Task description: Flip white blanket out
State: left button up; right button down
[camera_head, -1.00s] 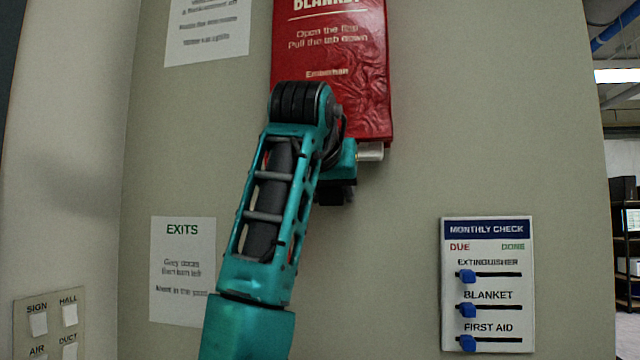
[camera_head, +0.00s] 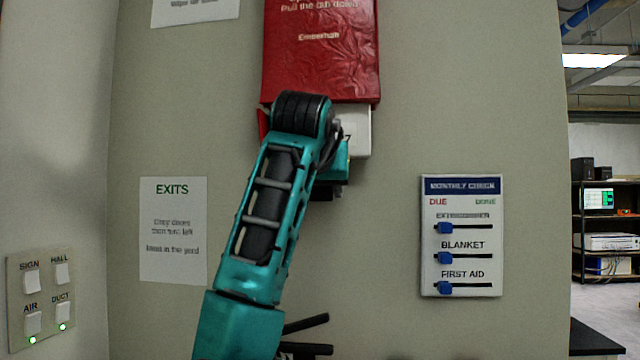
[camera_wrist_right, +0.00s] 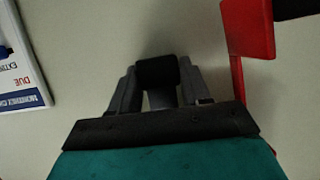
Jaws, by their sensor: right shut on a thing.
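A red pouch (camera_head: 322,55) with printed white lettering hangs on the wall in the head view. The white blanket (camera_head: 357,135) sticks out below the pouch's lower edge as a pale block; its upper part is hidden inside. My right gripper (camera_head: 335,172) is just under the pouch, at the blanket's lower left, its fingertips largely hidden by my own wrist. Red pouch parts (camera_wrist_right: 252,45) show at the right there.
A monthly check board (camera_head: 461,235) with blue sliders is on the wall to the right. An exits sheet (camera_head: 173,230) and a switch panel (camera_head: 40,295) are at the left. Dark bars (camera_head: 305,325) show low beside my arm. Wall between pouch and board is bare.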

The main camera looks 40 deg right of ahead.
jog(key=shift+f, duration=0.35)
jog(key=c, duration=0.6)
grip_release()
jog(key=shift+r, duration=0.15)
jog(key=v, duration=1.2)
jog(key=shift+s+a+r, duration=0.15)
jog(key=shift+a+r, duration=0.05)
jog(key=shift+a, duration=0.15)
